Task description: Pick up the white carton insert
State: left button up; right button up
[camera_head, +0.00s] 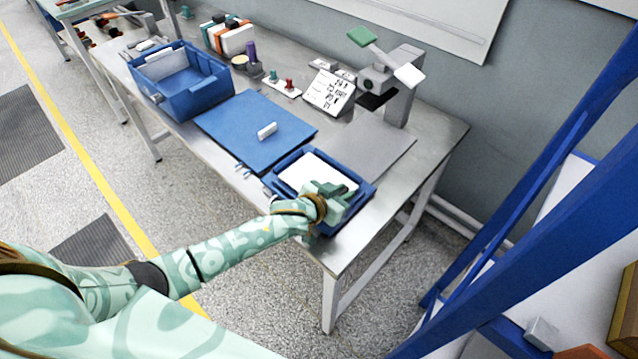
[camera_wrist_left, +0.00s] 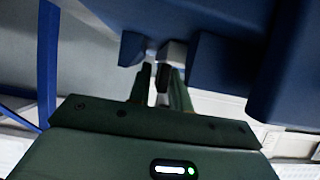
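A flat white piece, which looks like the carton insert (camera_head: 312,172), lies in the small blue bin (camera_head: 277,186) at the table's near right end. My left gripper (camera_head: 335,200) is at the near right side of this bin, and its hand covers part of the white piece and the rim. In the left wrist view, the gripper fingers (camera_wrist_left: 161,85) point at dark blue plastic (camera_wrist_left: 195,20), close to its edge. A small grey part shows between blue lugs there. The picture is too dark to tell whether the fingers hold anything. My right gripper is out of view.
A blue mat (camera_head: 235,140) with a small white block (camera_head: 267,130) lies left of the bin. A larger blue bin (camera_head: 182,97) stands further left. A test stand (camera_head: 403,95) and a printed card (camera_head: 328,92) stand behind. Blue posts (camera_head: 560,180) rise at right.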

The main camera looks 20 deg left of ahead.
pick_arm(q)
grip_shut()
jog(key=shift+r, duration=0.15)
